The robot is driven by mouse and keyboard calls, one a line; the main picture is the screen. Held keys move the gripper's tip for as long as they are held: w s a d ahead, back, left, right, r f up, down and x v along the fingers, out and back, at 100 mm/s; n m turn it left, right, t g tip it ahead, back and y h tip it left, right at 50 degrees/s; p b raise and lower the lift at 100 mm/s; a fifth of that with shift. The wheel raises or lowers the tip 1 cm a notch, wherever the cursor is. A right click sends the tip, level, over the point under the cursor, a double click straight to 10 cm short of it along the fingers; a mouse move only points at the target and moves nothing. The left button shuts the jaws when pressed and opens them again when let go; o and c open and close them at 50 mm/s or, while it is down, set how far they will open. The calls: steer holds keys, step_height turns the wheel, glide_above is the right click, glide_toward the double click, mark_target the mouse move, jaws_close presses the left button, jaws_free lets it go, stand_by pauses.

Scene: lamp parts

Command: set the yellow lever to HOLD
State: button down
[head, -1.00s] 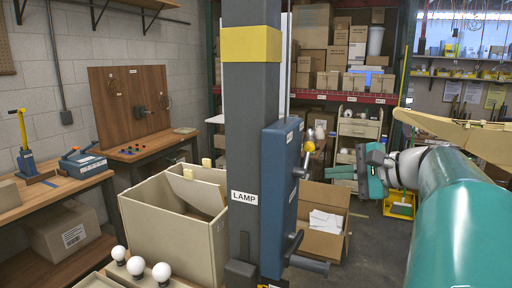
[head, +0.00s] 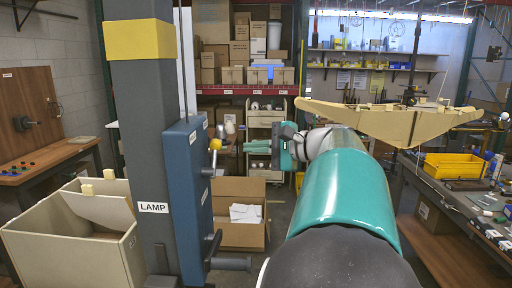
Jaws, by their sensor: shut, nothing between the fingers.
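A lever with a yellow ball knob (head: 215,145) sticks out from the right side of the blue box (head: 186,190) on the grey post. No HOLD marking can be read from here. My gripper (head: 246,147) is shut and empty, its teal fingers pointing left. In the picture its tips are a short way right of the yellow knob, at about the same height. I cannot tell the gap in depth.
The dark grey post (head: 142,110) carries a LAMP label. A dark handle (head: 211,246) juts from the box's lower right. An open cardboard box (head: 240,236) stands behind, a beige bin (head: 70,250) left. A workbench (head: 450,205) is at right.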

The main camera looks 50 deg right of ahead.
mark_target(214, 159)
steer(key=x, duration=0.7)
steer(key=shift+n, duration=0.3)
steer(key=shift+s+a+r, duration=0.5)
steer(key=shift+s+a, duration=0.15)
steer(key=shift+a, duration=0.15)
steer(key=shift+s+a+r, duration=0.55)
steer(key=shift+s+a, duration=0.05)
steer(key=shift+a, duration=0.25)
